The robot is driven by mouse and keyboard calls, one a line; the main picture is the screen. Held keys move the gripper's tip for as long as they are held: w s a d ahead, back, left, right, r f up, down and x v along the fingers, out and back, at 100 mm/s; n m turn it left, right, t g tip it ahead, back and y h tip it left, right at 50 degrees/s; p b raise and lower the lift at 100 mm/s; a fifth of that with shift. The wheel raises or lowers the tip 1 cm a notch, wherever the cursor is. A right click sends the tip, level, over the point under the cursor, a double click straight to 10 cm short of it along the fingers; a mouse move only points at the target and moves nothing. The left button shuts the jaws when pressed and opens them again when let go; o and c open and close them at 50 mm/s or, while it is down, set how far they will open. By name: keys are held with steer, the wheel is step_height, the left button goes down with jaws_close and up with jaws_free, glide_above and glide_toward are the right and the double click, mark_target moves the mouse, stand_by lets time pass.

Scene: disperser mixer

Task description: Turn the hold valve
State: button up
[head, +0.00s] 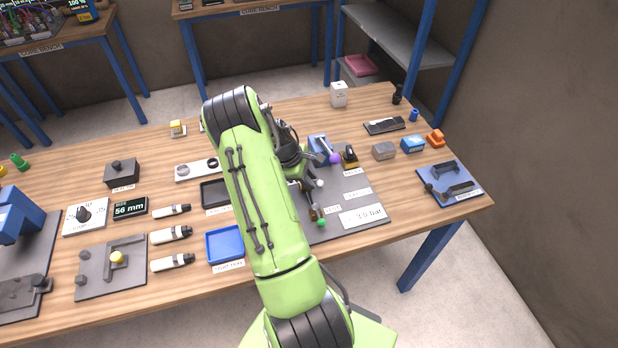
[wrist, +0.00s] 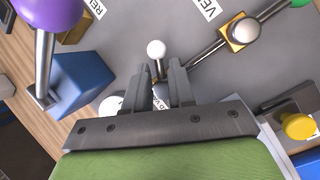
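In the wrist view a lever with a white ball knob (wrist: 156,48) stands just ahead of my gripper (wrist: 160,72). Its short metal rod runs down between the two fingers, with a gap showing beside them. The fingers are apart, and I cannot tell whether either touches the rod. In the head view the white knob (head: 319,183) shows on the grey plate (head: 350,190), right of my arm. My fingers are hidden there.
A purple ball lever (wrist: 45,10) on a blue block (wrist: 75,82) stands left in the wrist view. A brass valve (wrist: 240,32) with a long rod is at upper right. A yellow knob (wrist: 299,126) is at lower right. A pressure display (head: 362,216) lies on the plate.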

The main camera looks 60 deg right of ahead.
jaws_close()
steer(key=n+t+h, duration=0.1)
steer(key=n, duration=0.3)
steer(key=shift+d, duration=0.2)
steer(key=shift+o, duration=1.6)
jaws_free()
steer(key=shift+r, duration=0.1)
steer(key=v, duration=1.5)
steer(key=shift+s+a+r+p, duration=0.15)
steer(key=shift+a+r+p, duration=0.15)
steer(key=shift+p, duration=0.1)
